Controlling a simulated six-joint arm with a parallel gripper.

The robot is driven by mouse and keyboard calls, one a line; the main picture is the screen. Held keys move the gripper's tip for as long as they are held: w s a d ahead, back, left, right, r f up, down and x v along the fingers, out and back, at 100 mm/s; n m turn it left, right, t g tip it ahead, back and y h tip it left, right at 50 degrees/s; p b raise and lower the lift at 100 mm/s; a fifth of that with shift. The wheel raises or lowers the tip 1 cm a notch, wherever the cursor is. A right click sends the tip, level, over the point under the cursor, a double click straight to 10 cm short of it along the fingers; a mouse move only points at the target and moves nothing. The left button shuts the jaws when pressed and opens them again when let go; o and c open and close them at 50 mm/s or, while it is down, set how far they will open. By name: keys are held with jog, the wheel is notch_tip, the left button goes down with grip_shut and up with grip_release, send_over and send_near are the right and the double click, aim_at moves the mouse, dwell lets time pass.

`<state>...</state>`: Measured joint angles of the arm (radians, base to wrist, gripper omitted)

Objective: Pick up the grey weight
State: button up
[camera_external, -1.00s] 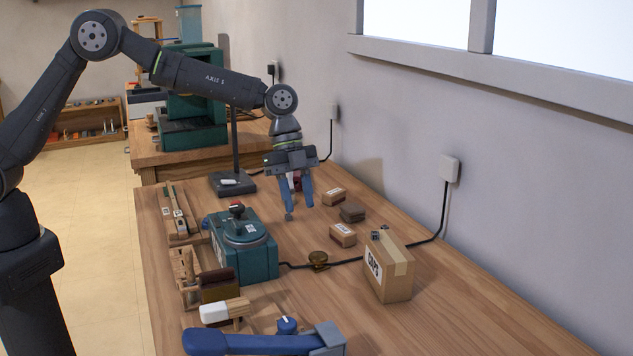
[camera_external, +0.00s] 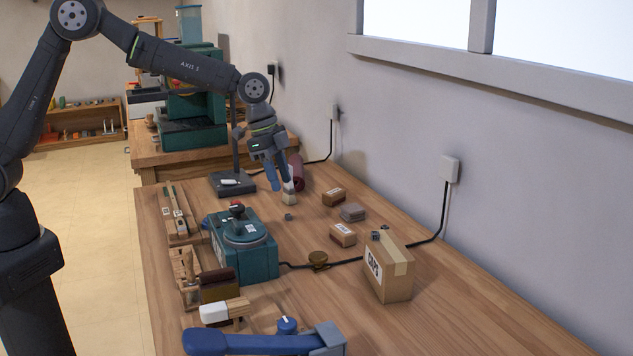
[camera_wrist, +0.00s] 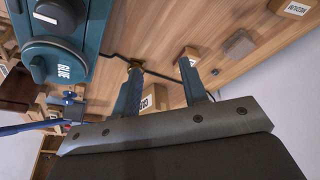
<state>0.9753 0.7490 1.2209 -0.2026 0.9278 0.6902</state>
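A grey-brown block (camera_external: 352,212) lies flat on the bench among small cardboard boxes; it also shows in the wrist view (camera_wrist: 238,43), at upper right. The fingers partly cover a pale block (camera_external: 289,199) in the external view.
Small boxes (camera_external: 334,197) (camera_external: 343,235) flank the grey-brown block. A larger carton (camera_external: 388,267) stands nearer the camera. A teal machine (camera_external: 243,245) stands left, its black cable crossing the bench. A dark red cylinder (camera_external: 297,172) stands behind my gripper. The right bench is clear.

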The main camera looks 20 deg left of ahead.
jog(key=w+a+r+n+t, duration=0.3)
jog(key=w+a+n, duration=0.2)
jog(key=a+n, duration=0.35)
send_near(285, 217)
jog(key=shift+x, duration=3.55)
jog(key=shift+s+d, duration=0.15)
jog(key=shift+c, duration=0.4)
grip_shut()
